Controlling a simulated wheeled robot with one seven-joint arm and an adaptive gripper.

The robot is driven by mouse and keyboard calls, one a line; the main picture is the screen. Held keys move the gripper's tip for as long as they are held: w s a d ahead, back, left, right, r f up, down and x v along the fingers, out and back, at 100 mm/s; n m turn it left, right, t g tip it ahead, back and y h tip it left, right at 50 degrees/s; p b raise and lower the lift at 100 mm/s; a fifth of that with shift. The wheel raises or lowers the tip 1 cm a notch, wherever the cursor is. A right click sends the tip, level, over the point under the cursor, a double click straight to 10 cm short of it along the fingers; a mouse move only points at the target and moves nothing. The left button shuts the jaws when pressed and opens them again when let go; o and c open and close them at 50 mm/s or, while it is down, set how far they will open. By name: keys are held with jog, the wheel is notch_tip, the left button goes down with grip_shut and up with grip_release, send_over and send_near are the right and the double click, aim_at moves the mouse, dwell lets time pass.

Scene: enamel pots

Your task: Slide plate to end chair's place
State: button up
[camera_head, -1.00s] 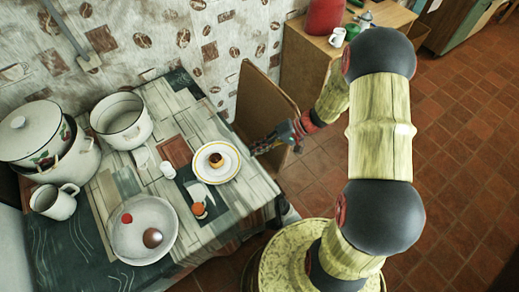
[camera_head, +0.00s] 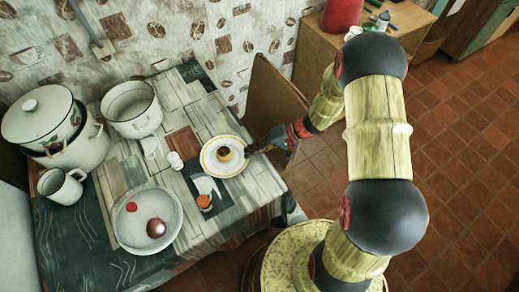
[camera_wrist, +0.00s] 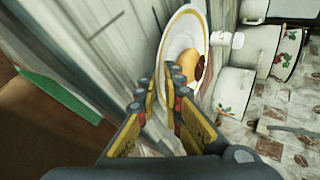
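A white plate with a yellow rim (camera_head: 209,164) lies on the table near its right edge, with a small brown-topped pudding (camera_head: 224,153) on it. My gripper (camera_head: 250,151) is low at the plate's right rim. In the wrist view, my gripper's fingers (camera_wrist: 162,82) are apart, and the plate (camera_wrist: 172,50) lies just beyond and partly behind them. I cannot tell whether they touch its rim. A brown chair back (camera_head: 272,98) stands at the table's far right end, partly behind my arm.
A wooden cabinet (camera_head: 311,62) stands behind the chair.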

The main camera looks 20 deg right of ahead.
jog(key=shift+a+f, duration=0.3)
jog(key=shift+a, duration=0.1)
grip_shut()
jog(key=shift+w, duration=0.15)
dwell(0.4)
